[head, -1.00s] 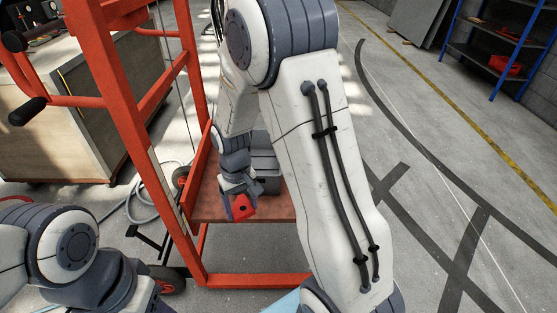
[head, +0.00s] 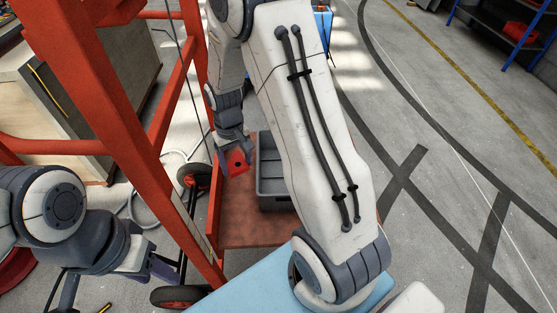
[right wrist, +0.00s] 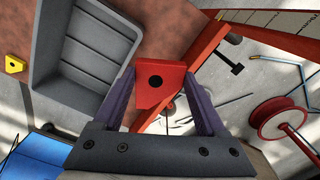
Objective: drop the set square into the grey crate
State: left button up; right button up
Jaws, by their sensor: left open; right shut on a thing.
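The red set square (head: 237,162), a small piece with a dark round hole, is held in my right gripper (head: 234,158). In the right wrist view the set square (right wrist: 156,84) sits between the purple fingers of my right gripper (right wrist: 160,100). The grey crate (head: 275,187) stands on the cart's brown deck, just right of the set square, and my arm hides its right part. In the right wrist view the crate (right wrist: 47,45) is at upper left, empty where visible, and the set square is beside it, not over it. My left gripper (head: 158,268) is open at lower left.
The orange cart frame (head: 112,120) rises between my two grippers. A small yellow piece (right wrist: 15,64) lies left of the crate. A light blue surface (head: 245,285) is at the front. Bare brown deck (head: 240,225) shows before the crate.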

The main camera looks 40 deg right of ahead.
jog(key=w+d+r+m+p, duration=0.2)
jog(key=w+d+m+p, duration=0.3)
jog(key=d+p, duration=0.65)
jog(key=d+f+m+p, duration=0.2)
jog(key=d+f+p, duration=0.25)
jog(key=d, duration=0.55)
jog(key=f+b, duration=0.2)
jog(key=f, duration=0.1)
jog(key=f+b, duration=0.1)
jog(key=f, duration=0.1)
jog(key=shift+s+a, duration=0.1)
jog(key=shift+s, duration=0.2)
pick_arm(q)
notch_tip(320, 180, up, 15)
jog(key=shift+f, duration=0.15)
pick_arm(e)
jog(key=o, duration=1.4)
jog(key=shift+r, duration=0.15)
pick_arm(q)
notch_tip(320, 180, down, 2)
jog(key=shift+f+b, duration=0.1)
jog(key=shift+b, duration=1.1)
pick_arm(e)
notch_tip(320, 180, up, 10)
jog(key=shift+r, duration=0.15)
jog(key=shift+a+r, duration=0.1)
